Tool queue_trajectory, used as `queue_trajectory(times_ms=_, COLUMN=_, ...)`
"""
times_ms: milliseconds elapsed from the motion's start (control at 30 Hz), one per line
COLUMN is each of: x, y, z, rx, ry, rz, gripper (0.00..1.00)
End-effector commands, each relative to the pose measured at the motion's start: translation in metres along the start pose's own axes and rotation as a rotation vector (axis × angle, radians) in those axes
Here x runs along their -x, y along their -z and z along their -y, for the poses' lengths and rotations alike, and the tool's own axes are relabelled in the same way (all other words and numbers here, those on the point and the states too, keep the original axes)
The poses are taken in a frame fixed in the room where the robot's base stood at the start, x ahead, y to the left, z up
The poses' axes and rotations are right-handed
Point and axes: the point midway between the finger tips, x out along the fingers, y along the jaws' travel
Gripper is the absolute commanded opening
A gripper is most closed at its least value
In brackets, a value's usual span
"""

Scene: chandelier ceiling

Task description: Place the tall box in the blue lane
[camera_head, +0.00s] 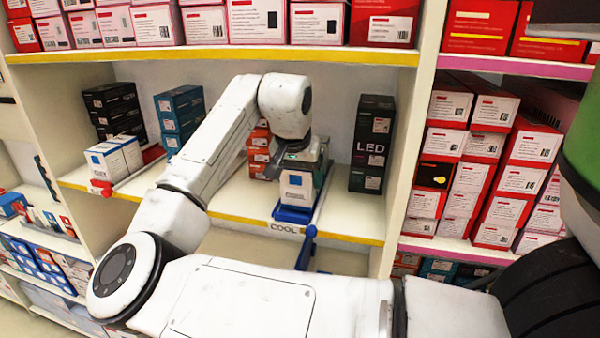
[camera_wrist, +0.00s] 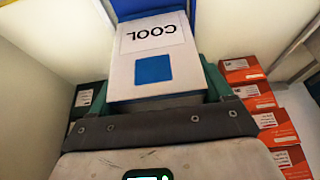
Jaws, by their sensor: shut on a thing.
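The tall box (camera_head: 297,187) is white with a blue square and stands roughly upright at the front of the middle shelf. Its face with "COOL" lettering also shows in the wrist view (camera_wrist: 155,45). My gripper (camera_head: 303,160) is shut on it from above, with a finger along each side in the wrist view (camera_wrist: 160,92). The blue lane (camera_head: 294,215) lies under and around the box, above a "COOL" shelf label (camera_head: 284,228). I cannot tell whether the box's bottom touches the lane.
Orange boxes (camera_head: 259,150) stand just left of the lane. A black LED stack (camera_head: 373,143) stands to its right, with bare shelf between. A red lane (camera_head: 103,187) with white-blue boxes (camera_head: 112,156) is at the left. An upper shelf (camera_head: 215,57) runs above my arm.

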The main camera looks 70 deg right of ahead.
Motion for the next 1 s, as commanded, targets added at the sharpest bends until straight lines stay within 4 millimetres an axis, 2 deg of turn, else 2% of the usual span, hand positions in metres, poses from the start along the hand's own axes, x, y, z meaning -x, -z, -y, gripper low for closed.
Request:
queue_trajectory(times_ms=467, x=-0.0094, y=0.0012, z=0.0003, rx=0.001, ry=0.001, rz=-0.001, gripper=0.44)
queue_trajectory(times_ms=500, x=-0.0094, y=0.0011, z=0.0004, rx=0.001, ry=0.001, rz=0.0, gripper=0.81)
queue_trajectory(times_ms=700, x=-0.009, y=0.0012, z=0.0004, rx=0.001, ry=0.001, rz=0.0, gripper=1.0)
queue_trajectory(times_ms=1000, x=-0.0059, y=0.0024, z=0.0005, rx=0.0, ry=0.002, rz=0.0, gripper=1.0)
